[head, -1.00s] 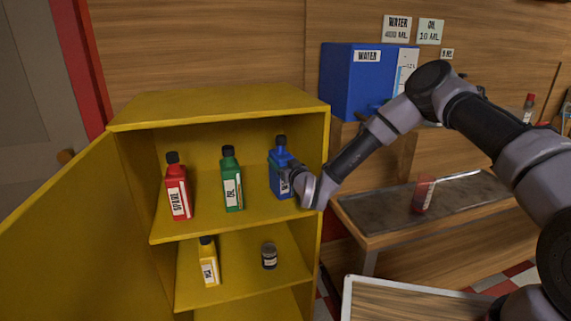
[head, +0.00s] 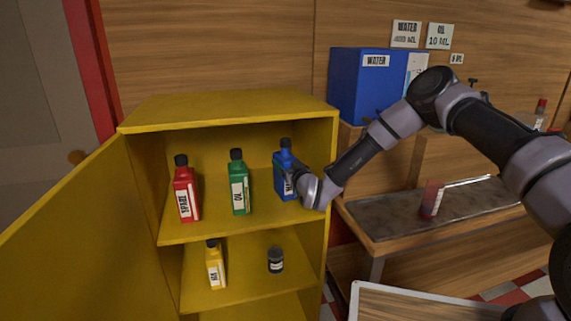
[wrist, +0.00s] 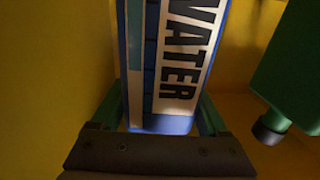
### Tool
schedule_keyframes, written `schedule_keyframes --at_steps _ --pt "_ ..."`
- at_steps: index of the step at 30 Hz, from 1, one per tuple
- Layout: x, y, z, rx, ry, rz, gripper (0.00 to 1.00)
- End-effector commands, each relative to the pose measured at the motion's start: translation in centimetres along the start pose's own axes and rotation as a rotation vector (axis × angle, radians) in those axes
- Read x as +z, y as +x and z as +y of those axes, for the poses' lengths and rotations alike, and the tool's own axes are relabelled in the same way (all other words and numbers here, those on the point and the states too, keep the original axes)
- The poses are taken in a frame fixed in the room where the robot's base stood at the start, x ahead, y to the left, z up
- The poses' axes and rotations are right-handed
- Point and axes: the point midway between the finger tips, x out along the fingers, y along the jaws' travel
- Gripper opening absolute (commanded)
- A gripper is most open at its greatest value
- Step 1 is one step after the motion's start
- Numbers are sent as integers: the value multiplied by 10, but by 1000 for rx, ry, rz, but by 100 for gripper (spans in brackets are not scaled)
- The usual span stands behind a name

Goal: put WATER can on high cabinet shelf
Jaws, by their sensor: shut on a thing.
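The blue WATER can (head: 284,165) has a dark cap and stands upright, or nearly so, at the right of the upper shelf (head: 222,224) in the yellow cabinet. My gripper (head: 298,184) reaches in from the right and is shut on the can. In the wrist view the WATER label (wrist: 186,60) fills the middle, with a green finger (wrist: 112,112) on each side. I cannot tell whether the can's base touches the shelf, since my gripper partly hides it.
A green OIL can (head: 239,185) and a red SPARE can (head: 186,192) stand left of it on the same shelf. A yellow can (head: 215,266) and a dark jar (head: 276,260) stand on the shelf below. The cabinet door (head: 85,245) is open. A blue WATER tank (head: 358,90) stands at right.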

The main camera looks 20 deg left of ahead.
Motion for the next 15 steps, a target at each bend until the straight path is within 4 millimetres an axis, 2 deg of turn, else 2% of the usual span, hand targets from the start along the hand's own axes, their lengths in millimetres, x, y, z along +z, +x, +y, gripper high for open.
schedule_keyframes --at_steps 15 --pt "3 0 0 0 -1 3 0"
